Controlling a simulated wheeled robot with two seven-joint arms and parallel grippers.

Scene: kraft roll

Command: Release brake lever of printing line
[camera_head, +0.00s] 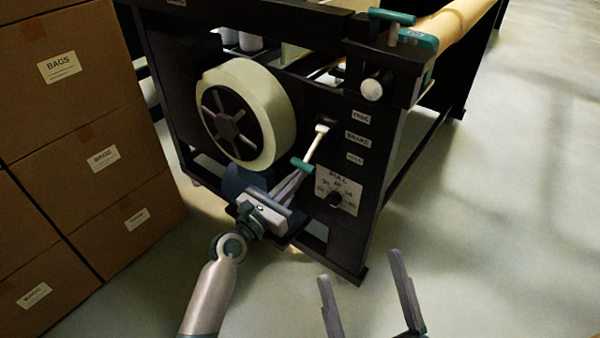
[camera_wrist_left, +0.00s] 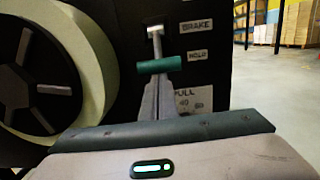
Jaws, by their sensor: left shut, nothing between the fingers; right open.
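The brake lever (camera_head: 315,146) has a pale shaft coming out of a slot in the machine's dark side panel and a green crossbar handle (camera_head: 303,164) at its near end. In the left wrist view the green handle (camera_wrist_left: 159,65) lies across the shaft, left of the HOLD label and below the BRAKE label. My left gripper (camera_head: 297,177) is shut and empty, its fingertips just below the handle; whether they touch it I cannot tell. The left fingers (camera_wrist_left: 157,98) also show in the wrist view. My right gripper (camera_head: 358,266) is open and empty, low over the floor.
A pale tape-like roll (camera_head: 275,110) on a dark hub sits left of the lever. A dial plate (camera_head: 338,190) with a black knob is below right. Stacked cardboard boxes (camera_head: 75,150) stand at the left. The floor (camera_head: 490,220) at the right is clear.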

